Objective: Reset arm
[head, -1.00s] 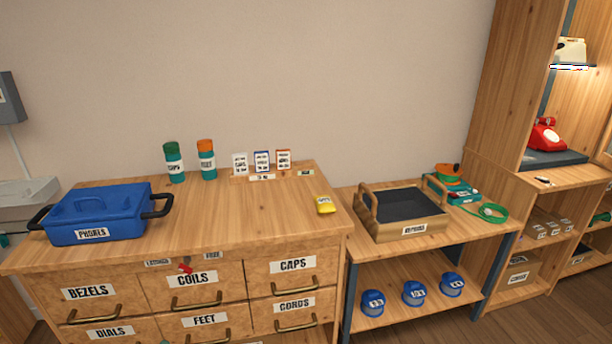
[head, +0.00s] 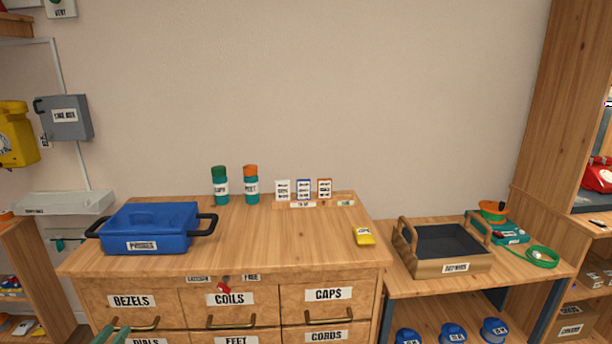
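My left gripper (head: 112,335) shows only as two teal fingertips at the bottom edge of the head view, in front of the drawers below the BEZELS label. The tips stand a little apart with nothing seen between them. The rest of the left arm is below the picture. My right gripper is not in view.
A wooden drawer cabinet (head: 290,235) carries a blue lidded box (head: 150,228), two bottles, small cards and a yellow packet (head: 364,236). To its right, a lower bench holds a wooden tray (head: 440,266) and a green cord coil (head: 541,257). A yellow phone (head: 15,135) hangs at left.

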